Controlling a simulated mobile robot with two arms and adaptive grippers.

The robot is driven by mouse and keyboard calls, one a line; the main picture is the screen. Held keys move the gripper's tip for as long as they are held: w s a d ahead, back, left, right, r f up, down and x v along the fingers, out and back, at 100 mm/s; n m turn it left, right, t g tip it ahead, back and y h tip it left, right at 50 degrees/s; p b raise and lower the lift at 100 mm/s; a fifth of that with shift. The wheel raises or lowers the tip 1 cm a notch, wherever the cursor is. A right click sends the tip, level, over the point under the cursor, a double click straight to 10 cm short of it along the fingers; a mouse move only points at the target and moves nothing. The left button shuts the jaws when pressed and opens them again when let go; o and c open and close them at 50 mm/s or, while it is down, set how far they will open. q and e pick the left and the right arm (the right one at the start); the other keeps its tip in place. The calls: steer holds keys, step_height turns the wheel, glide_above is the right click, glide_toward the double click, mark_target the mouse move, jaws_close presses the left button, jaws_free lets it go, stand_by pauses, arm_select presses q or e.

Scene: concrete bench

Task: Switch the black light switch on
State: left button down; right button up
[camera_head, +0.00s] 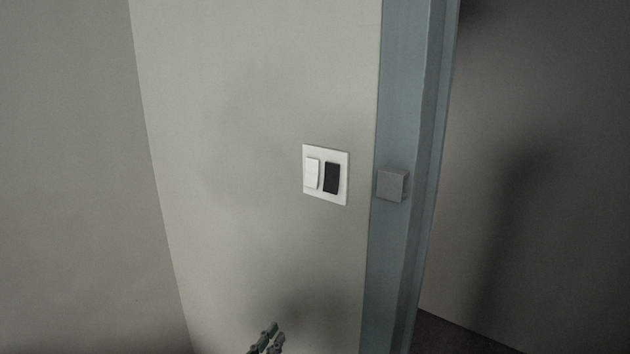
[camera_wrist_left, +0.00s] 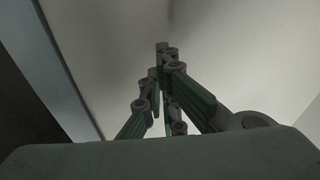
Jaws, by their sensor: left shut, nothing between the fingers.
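The black light switch (camera_head: 332,177) is a dark rocker on the right half of a white wall plate (camera_head: 326,200). A white rocker (camera_head: 312,173) sits to its left on the same plate. My left gripper (camera_head: 268,337) shows at the bottom edge of the head view, below and a little left of the plate, apart from it. In the left wrist view the gripper's fingers (camera_wrist_left: 162,60) come together at the tips, shut and empty, in front of a pale wall. The switch does not show in the wrist view. My right gripper is not in view.
The plate is on a pale wall panel (camera_head: 240,120). A blue-grey door frame (camera_head: 400,80) stands just right of it, with a small grey box (camera_head: 391,184) on it. Dark floor (camera_head: 450,335) shows at the lower right. The wall between gripper and plate is clear.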

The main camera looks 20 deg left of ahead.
mark_target(331, 178)
arm_select(q)
steer(key=s+d+r+m+t+h, duration=0.1)
steer(key=s+r+h, duration=0.1)
steer(key=r, duration=0.7)
steer(key=s+d+r+m+t+h+p, duration=0.1)
steer(key=s+r+t+h, duration=0.1)
steer(key=r, duration=0.8)
steer(key=s+d+r+m+t+h, duration=0.1)
steer(key=s+r, duration=0.3)
steer(key=r, duration=0.5)
steer(key=shift+s+d+r+m+t+h+p, duration=0.15)
steer(key=shift+d+r+m+t+h+p, duration=0.25)
steer(key=shift+h, duration=0.3)
steer(key=shift+d+f, duration=0.1)
steer(key=shift+f, duration=0.05)
steer(key=w+f+p+x, duration=0.1)
steer(key=p+x, duration=0.5)
steer(key=x, duration=0.7)
steer(key=shift+w+d+f, duration=0.25)
steer(key=shift+w+f, duration=0.1)
steer(key=shift+f, duration=0.35)
